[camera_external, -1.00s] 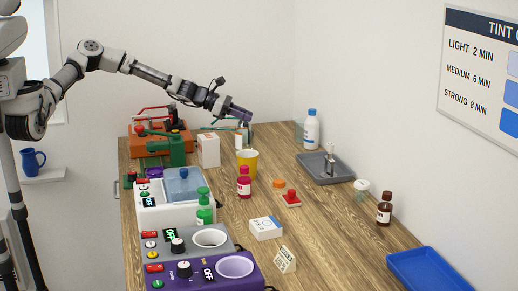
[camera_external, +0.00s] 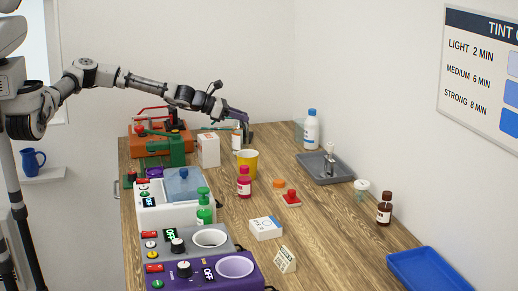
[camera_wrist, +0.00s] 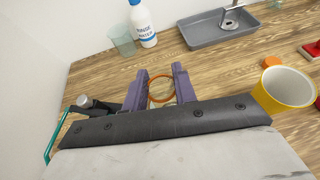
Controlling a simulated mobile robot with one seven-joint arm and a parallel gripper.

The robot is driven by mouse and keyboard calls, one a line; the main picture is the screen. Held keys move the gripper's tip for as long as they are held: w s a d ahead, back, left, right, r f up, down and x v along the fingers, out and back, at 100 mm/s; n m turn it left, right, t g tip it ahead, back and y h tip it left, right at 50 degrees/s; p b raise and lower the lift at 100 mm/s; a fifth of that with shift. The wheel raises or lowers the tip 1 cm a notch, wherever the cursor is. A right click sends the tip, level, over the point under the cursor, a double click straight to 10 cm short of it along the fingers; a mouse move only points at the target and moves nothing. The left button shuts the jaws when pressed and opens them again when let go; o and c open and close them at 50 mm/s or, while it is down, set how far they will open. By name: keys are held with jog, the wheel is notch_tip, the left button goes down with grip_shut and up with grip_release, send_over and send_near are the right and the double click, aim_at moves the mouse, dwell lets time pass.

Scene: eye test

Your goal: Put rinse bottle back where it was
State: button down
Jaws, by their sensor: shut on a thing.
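The rinse bottle (camera_external: 312,132), white with a blue cap, stands upright at the back of the table. The wrist view shows it too (camera_wrist: 144,24), with its blue lettering readable. My gripper (camera_external: 244,127) is well to its left, over the back of the table. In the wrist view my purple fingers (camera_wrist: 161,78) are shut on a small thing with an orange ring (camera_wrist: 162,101). Its body is mostly hidden, so I cannot tell what it is. The gripper does not touch the rinse bottle.
A clear beaker (camera_wrist: 123,42) stands just left of the rinse bottle. A grey tray (camera_external: 325,175) lies to its right. A yellow cup (camera_external: 247,164) and a white box (camera_external: 208,149) stand near my gripper. Bare wood lies between my fingers and the rinse bottle.

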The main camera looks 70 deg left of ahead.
jog(key=shift+f, duration=0.6)
jog(key=c, duration=1.1)
grip_release()
jog(key=b+v, duration=0.2)
jog(key=v, duration=1)
jog(key=shift+b, duration=0.35)
